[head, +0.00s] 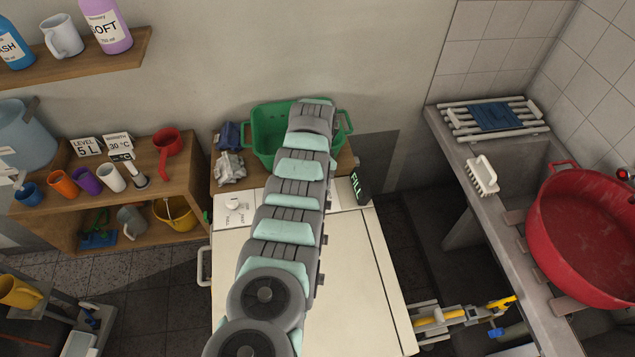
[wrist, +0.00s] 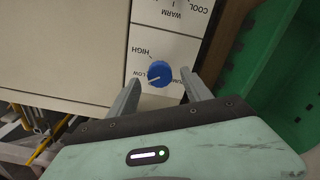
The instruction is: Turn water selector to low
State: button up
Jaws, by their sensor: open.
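The water selector is a round blue knob (wrist: 159,74) on a white panel (wrist: 175,50), seen in the wrist view. HIGH, LOW and a partly hidden label ending in "IUM" are printed around it. A short white mark on the knob points to the lower left of the picture, on the LOW side. My gripper (wrist: 160,78) is open, with one finger on each side of the knob and nothing held. I cannot tell whether either finger touches it. In the head view my arm covers the selector and my gripper.
A green basket (head: 268,125) stands behind the white machine (head: 350,270) and right of the panel in the wrist view. A red tub (head: 585,235) stands at right, a crowded wooden shelf at left.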

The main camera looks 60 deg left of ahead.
notch_tip(320, 180, up, 9)
dwell(0.4)
jog(key=shift+f, duration=0.1)
dwell(0.3)
